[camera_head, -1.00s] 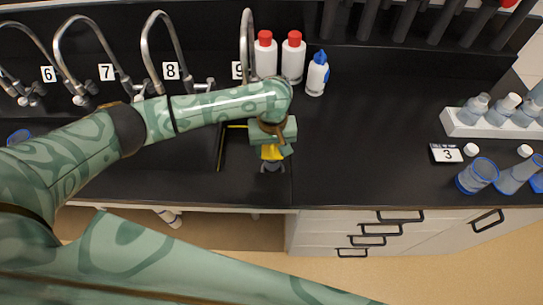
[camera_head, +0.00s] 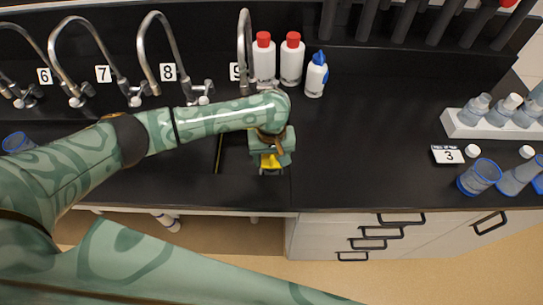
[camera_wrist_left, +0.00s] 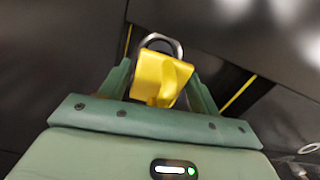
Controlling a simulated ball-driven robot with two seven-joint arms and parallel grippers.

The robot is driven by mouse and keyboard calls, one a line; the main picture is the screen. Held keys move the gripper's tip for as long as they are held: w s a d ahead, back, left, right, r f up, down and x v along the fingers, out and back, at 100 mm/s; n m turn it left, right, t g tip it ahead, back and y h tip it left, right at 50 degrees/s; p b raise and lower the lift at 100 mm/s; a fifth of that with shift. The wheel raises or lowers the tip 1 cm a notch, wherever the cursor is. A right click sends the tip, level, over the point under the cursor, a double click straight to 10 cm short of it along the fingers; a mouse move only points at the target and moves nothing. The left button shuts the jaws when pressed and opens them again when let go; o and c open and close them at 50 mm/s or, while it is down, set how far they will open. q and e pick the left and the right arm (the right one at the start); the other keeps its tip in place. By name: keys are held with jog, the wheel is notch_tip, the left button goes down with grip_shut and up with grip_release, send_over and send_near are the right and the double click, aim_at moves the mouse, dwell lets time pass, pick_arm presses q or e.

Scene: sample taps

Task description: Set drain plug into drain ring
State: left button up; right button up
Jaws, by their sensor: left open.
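The yellow drain plug (camera_wrist_left: 160,80) sits between the two fingers of my left gripper (camera_wrist_left: 158,88) in the left wrist view. The jaws are open around it. A grey metal ring (camera_wrist_left: 165,42), which looks like the drain ring, shows just beyond the plug, partly hidden by it. I cannot tell whether the plug is inside it. In the head view the plug (camera_head: 269,162) shows below my left gripper (camera_head: 270,160), over the dark basin near the counter's front edge. My right gripper is not in view.
Curved taps (camera_head: 165,60) line the back of the dark counter (camera_head: 370,140). White bottles with red caps (camera_head: 291,62) and a blue-capped bottle (camera_head: 316,76) stand behind the gripper. Blue-rimmed beakers (camera_head: 480,176) and a white rack (camera_head: 470,126) stand at the right. The middle counter is clear.

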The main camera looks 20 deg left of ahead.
pick_arm(q)
notch_tip(320, 180, up, 12)
jog(key=p, duration=0.5)
jog(key=shift+r, duration=0.25)
